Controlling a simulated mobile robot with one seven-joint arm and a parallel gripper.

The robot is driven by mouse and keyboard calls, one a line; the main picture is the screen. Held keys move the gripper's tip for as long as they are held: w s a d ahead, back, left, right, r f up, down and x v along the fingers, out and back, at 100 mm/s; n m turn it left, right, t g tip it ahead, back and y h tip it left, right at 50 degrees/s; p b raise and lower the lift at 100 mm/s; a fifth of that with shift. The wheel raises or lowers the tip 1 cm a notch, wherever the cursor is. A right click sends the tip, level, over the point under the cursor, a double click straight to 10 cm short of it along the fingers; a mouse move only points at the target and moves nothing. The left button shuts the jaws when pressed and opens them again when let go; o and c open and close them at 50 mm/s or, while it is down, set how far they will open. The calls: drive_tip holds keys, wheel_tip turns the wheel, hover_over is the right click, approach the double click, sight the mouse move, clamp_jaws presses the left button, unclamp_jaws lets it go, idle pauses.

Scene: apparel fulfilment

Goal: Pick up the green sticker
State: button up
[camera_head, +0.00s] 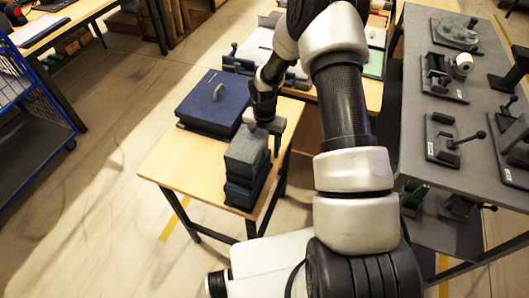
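My gripper (264,122) is at the end of my arm, pointing down above the wooden table, just above or behind a stack of grey and dark blue blocks (246,160). Its fingertips are dark and small here, so I cannot tell whether they are open or touch anything. No green sticker is clearly identifiable. A flat pale green item (374,64) lies on the farther table, partly hidden by my arm.
A grey table (412,70) with several dark fixtures stands right. A blue wire cart (40,125) is at left. Floor between is clear.

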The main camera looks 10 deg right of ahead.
drive_tip(key=shift+c, duration=0.4)
drive_tip(key=c, duration=0.7)
wheel_tip(320, 180, up, 11)
drive_tip(key=shift+s+a+f+p, duration=0.1)
drive_tip(key=shift+s+p, duration=0.05)
drive_tip(key=shift+p, duration=0.4)
drive_tip(key=shift+s+a+r+p, duration=0.25)
drive_tip(key=shift+s+r+p, duration=0.1)
drive_tip(key=shift+r+p, duration=0.3)
drive_tip(key=shift+s+a+r+p, duration=0.3)
drive_tip(key=shift+s+r+p, duration=0.1)
drive_tip(key=shift+r, duration=0.4)
drive_tip(key=shift+s+a+r+p, duration=0.25)
drive_tip(key=shift+s+r+p, duration=0.1)
drive_tip(key=shift+r+p, duration=0.3)
drive_tip(key=shift+r, duration=0.1)
